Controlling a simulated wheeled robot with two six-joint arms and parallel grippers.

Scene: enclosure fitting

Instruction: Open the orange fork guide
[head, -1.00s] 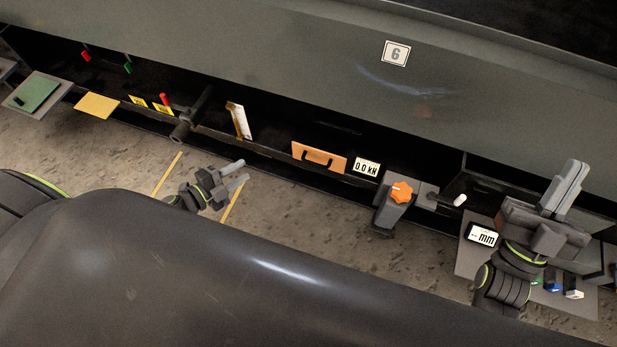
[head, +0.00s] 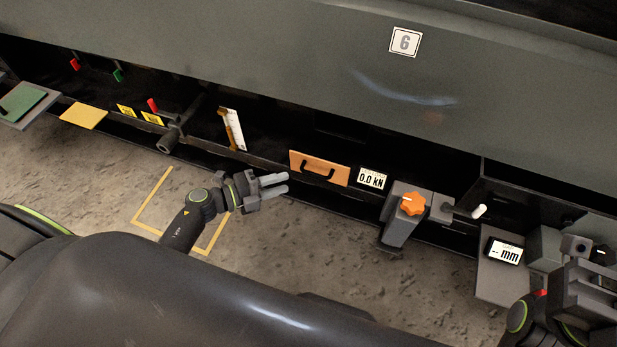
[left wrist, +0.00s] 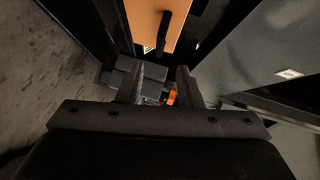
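An orange panel (head: 305,163) with a black bar handle (head: 318,167) is set in the dark front of the bench, left of the force display. It lies flush with that front as far as I can see. It also fills the top middle of the left wrist view (left wrist: 150,22), handle (left wrist: 176,25) included. My left gripper (head: 281,184) is open and empty, over the floor just below and left of the panel, not touching it. Its two fingers stand apart in the left wrist view (left wrist: 158,88). My right gripper (head: 590,290) is at the lower right; its finger gap is unclear.
An orange knob (head: 412,204) on a grey block and a "0.0 kN" display (head: 371,179) sit right of the panel. A white-tipped lever (head: 479,211) and an mm display (head: 503,252) are farther right. A dark bar (head: 172,136) sticks out at left.

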